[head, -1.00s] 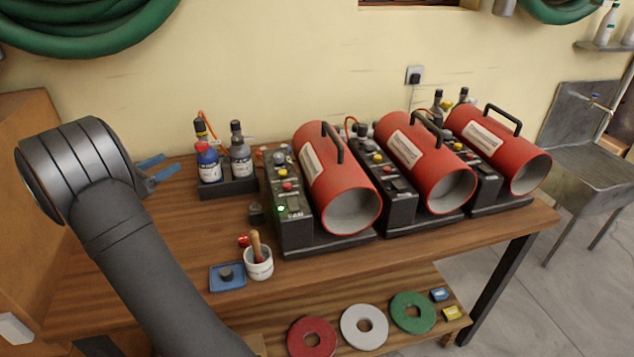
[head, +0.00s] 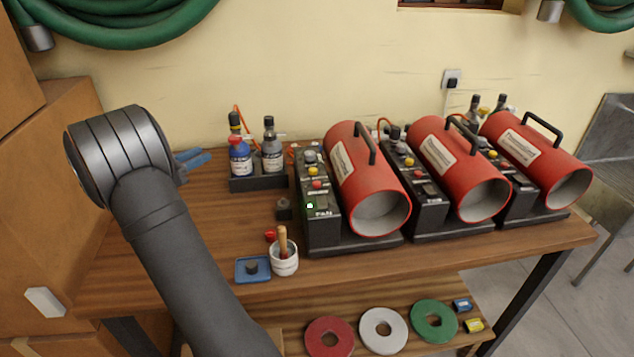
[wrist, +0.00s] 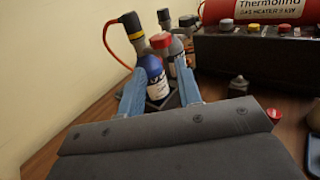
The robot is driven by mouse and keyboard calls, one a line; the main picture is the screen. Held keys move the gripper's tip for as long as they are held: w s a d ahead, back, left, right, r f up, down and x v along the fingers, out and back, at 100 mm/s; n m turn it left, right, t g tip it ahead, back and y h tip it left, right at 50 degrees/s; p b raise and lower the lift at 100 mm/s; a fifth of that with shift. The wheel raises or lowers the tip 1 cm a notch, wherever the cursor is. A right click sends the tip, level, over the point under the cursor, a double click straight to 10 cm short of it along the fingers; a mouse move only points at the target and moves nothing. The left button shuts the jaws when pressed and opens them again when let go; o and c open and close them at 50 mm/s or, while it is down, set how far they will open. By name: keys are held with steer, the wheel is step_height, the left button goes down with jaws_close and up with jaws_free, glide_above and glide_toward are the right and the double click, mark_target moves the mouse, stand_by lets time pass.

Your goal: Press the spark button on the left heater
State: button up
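The left heater (head: 365,185) is a red cylinder with a black handle, beside a black control box (head: 318,228). On the box's top are a grey knob (head: 310,157), a yellow button (head: 313,170), a red button (head: 317,184) and a lit green lamp (head: 310,206). Their labels are too small to read. My gripper (head: 190,160) is left of the bottles, well apart from the heater, partly hidden by my wrist. In the wrist view my gripper (wrist: 160,92) has its blue fingers apart and nothing held. A red heater body (wrist: 265,10) shows beyond, at upper right.
A white cup (head: 285,263) with a wooden handle and a blue tray (head: 253,270) sit at the front. Two more heaters stand right.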

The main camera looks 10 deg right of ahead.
jaws_close()
stand_by(1.4)
